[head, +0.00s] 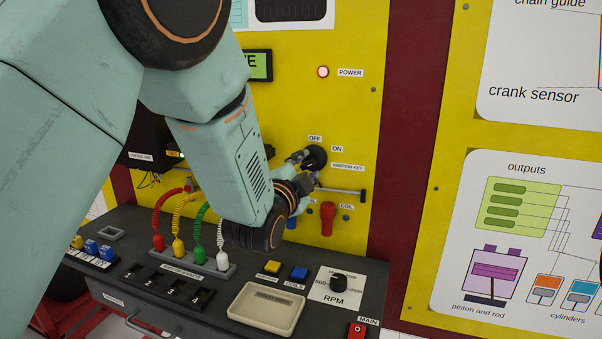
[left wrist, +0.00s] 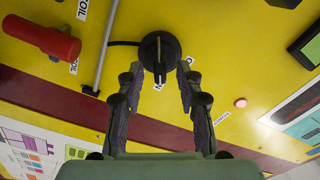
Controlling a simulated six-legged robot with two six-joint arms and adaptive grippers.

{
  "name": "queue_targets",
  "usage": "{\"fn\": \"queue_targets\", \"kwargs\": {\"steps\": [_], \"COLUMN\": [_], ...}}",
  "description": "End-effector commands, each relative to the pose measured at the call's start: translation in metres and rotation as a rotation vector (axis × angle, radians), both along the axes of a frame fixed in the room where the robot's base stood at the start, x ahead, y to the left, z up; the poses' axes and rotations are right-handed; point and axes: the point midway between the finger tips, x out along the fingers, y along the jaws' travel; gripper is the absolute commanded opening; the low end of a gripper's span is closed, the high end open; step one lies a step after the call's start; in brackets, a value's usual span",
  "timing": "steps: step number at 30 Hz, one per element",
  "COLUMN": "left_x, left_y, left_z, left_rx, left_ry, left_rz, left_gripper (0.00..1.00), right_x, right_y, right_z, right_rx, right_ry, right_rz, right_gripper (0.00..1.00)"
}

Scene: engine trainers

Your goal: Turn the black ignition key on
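The black ignition key (head: 315,157) sits in its round switch on the yellow panel, below the OFF and ON labels and partly hidden by my gripper in the head view. In the left wrist view, the key (left wrist: 160,58) shows as a narrow upright bar on a round black disc. My left gripper (head: 302,170) is close in front of the switch. In the left wrist view the gripper (left wrist: 161,74) is open, with one finger on each side of the key and gaps between. It holds nothing. My right gripper is not in view.
A metal rod (head: 340,191) and a red coil handle (head: 327,218) are just below the key. The console (head: 200,318) below bears coloured plugs with cables, buttons, a tray (head: 266,307) and an RPM knob (head: 338,282). The red power light (head: 323,72) is lit.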

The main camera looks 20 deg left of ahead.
Motion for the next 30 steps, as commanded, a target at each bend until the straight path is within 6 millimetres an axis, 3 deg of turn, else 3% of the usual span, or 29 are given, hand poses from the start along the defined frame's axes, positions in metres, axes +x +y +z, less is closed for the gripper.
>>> {"fn": "queue_targets", "kwargs": {"steps": [5, 18, 24, 30], "left_x": [-0.019, -0.096, -0.115, -0.119], "left_y": [0.000, 0.003, 0.004, 0.004], "left_z": [0.000, 0.000, 0.001, 0.000], "left_rx": [0.001, 0.002, 0.001, 0.000], "left_ry": [0.002, 0.001, -0.001, -0.001], "left_rz": [-0.001, 0.000, 0.000, 0.000], "left_gripper": [0.36, 0.36, 0.36, 0.36], "right_x": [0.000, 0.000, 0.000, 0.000], "right_y": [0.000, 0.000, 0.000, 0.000], "right_z": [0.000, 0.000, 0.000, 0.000], "right_rx": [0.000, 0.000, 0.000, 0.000], "right_ry": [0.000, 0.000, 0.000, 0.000], "right_rz": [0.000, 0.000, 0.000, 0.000], "right_gripper": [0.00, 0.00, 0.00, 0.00]}}
